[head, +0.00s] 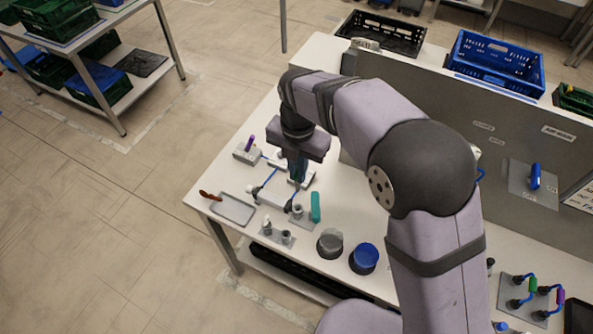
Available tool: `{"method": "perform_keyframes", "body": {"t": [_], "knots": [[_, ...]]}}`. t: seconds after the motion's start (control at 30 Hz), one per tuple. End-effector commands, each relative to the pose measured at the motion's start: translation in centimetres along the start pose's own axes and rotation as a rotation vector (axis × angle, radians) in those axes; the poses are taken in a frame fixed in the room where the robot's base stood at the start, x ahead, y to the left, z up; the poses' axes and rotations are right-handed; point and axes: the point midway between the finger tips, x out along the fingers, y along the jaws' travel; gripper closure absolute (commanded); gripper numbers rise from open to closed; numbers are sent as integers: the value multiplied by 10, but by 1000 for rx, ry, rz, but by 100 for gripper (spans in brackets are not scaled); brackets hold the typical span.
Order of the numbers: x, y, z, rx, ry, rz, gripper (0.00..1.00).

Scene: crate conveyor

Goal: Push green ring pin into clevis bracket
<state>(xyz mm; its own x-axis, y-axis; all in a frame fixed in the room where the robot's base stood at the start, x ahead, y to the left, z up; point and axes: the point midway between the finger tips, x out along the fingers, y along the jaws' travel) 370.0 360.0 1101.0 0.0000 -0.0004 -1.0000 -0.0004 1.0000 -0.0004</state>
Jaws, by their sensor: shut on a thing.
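My gripper (298,181) points down over the left part of the white table, low above a small light grey plate (307,178). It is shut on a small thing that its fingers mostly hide. I cannot make out a green ring or a pin shape there. No clevis bracket is clear enough to name for sure. An upright teal-green piece (315,207) stands just right of and nearer than the gripper, apart from it.
A grey block with a purple peg (247,151) stands at left. A tray (233,208), a white block with blue handles (265,196), a pegged plate (277,236), a grey knob (330,243) and a blue knob (364,257) stand nearby. A grey panel (420,95) rises behind.

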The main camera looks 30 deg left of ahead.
Motion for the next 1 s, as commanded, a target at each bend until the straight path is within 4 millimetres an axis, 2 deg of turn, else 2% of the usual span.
{"method": "perform_keyframes", "body": {"t": [0.27, 0.8, 1.0], "knots": [[18, 0, 0, 0, 0, 0, 100], [74, 0, 0, 0, 0, 0, 100], [85, 0, 0, 0, 0, -1, 100]]}}
